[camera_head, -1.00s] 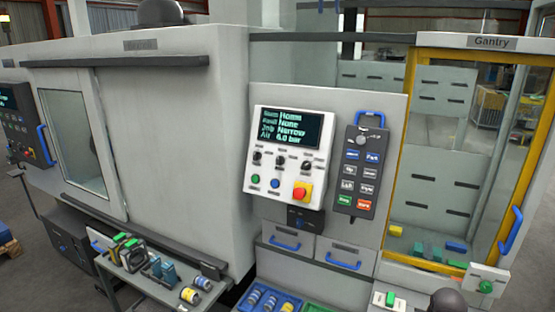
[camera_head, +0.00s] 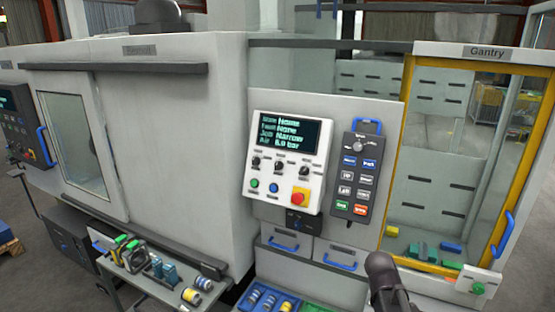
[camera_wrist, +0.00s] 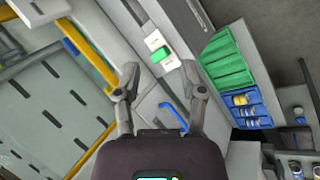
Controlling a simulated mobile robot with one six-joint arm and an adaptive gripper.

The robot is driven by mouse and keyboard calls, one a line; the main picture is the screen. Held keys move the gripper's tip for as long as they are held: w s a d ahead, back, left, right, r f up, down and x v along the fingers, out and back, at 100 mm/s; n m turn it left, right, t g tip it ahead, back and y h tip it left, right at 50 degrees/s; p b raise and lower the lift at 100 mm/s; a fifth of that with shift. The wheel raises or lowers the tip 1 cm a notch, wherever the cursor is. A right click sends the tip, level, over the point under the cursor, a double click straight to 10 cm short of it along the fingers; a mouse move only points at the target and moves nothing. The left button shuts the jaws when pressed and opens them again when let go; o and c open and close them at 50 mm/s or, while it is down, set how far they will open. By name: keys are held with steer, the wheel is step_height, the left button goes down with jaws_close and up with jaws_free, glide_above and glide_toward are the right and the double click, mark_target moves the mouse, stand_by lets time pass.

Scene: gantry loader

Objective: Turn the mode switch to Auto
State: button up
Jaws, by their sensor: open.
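The white control panel (camera_head: 286,160) is on the front of the grey machine. It has a dark display and a row of three black rotary switches, the left one (camera_head: 255,162), middle one (camera_head: 279,166) and right one (camera_head: 304,170). The grey pendant (camera_head: 353,178) beside it has a round knob (camera_head: 358,145) at its top. The labels are too small to read, so I cannot tell which is the mode switch or its setting. In the wrist view my gripper (camera_wrist: 163,78) is open, its two fingers apart and empty. No switch shows between them there.
A red button on yellow (camera_head: 300,198) sits low on the panel. Grey drawers (camera_head: 285,240) with blue handles are below. The yellow-framed gantry door (camera_head: 398,160) is to the right. A tool cart (camera_head: 170,300) stands at lower left. The wrist view shows a green tray (camera_wrist: 226,60) and blue tray.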

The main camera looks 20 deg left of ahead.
steer(key=w+a+r+n+t+h+p, duration=0.1)
steer(key=w+a+r+n+t+p, duration=0.15)
steer(key=a+r+n, duration=0.2)
steer(key=w+a+r+n+t+h+p, duration=0.1)
steer(key=w+a+r+n+t, duration=0.1)
steer(key=w+a+r+n, duration=0.3)
steer(key=n+t+y+p, duration=0.55)
steer(key=n+t, duration=0.45)
steer(key=n, duration=0.7)
glide_toward(277, 164)
steer(key=s, duration=0.4)
steer(key=shift+a+p, duration=0.3)
steer(key=shift+a, duration=0.05)
steer(key=shift+w, duration=0.15)
steer(key=w, duration=0.9)
steer(key=w+d, duration=0.1)
steer(key=w, duration=0.3)
steer(key=shift+w+d, duration=0.1)
steer(key=shift+w, duration=0.2)
steer(key=shift+m, duration=0.25)
jaws_close()
